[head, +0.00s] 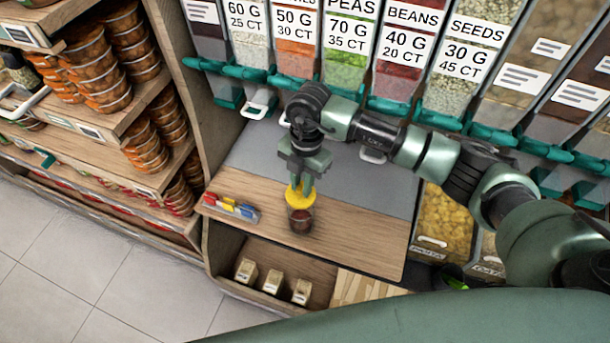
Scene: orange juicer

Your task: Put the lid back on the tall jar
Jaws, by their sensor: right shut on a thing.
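The yellow lid (297,198) is held in my right gripper (301,180), which points down and is shut on it. The jar (300,220) is clear with dark brown contents and stands upright on the wooden counter, directly below the lid. The lid covers the view of the jar's top. I cannot tell whether the lid touches the rim or is just above it. My left gripper is not in view.
The wooden counter (355,243) is clear right of the jar. A small tray with red, yellow and blue items (232,208) lies to the left. Bulk dispensers (345,60) line the back. Shelves of stacked tubs (95,75) stand at the left.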

